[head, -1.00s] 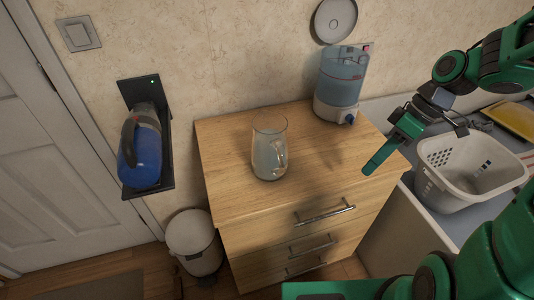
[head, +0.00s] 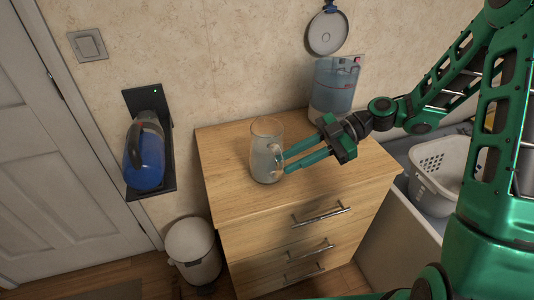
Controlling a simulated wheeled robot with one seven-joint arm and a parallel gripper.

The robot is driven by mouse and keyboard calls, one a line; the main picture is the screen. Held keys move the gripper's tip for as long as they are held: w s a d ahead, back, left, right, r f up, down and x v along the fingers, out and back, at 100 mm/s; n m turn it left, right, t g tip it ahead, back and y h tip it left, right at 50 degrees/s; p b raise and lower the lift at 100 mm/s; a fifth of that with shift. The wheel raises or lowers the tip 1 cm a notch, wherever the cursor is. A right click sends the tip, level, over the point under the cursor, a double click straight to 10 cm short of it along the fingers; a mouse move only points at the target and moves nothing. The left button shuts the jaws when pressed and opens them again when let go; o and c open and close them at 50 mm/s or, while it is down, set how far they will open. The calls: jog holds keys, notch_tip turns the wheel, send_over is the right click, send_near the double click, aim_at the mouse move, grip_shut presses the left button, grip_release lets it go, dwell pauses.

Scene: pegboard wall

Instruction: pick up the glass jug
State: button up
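The glass jug (head: 265,152) stands upright on the wooden top of the drawer cabinet (head: 225,196). It is clear, with its handle on the right side. My gripper (head: 288,161) reaches in from the right, low over the cabinet top, with its two green fingers pointing left at the handle side of the jug. The fingers are apart with a gap between them. The fingertips are at or very near the handle; I cannot tell whether they touch it or go around it.
A water dispenser (head: 333,88) stands at the back of the cabinet, behind my gripper. A blue handheld vacuum (head: 144,158) sits in a black wall holder at left. A white bin (head: 192,247) stands on the floor. A white basket (head: 437,172) is at right, partly behind my arm.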

aim_at(275, 168)
jog(key=shift+x, duration=3.95)
jog(key=shift+c, duration=0.6)
grip_shut()
jog(key=shift+r, duration=0.1)
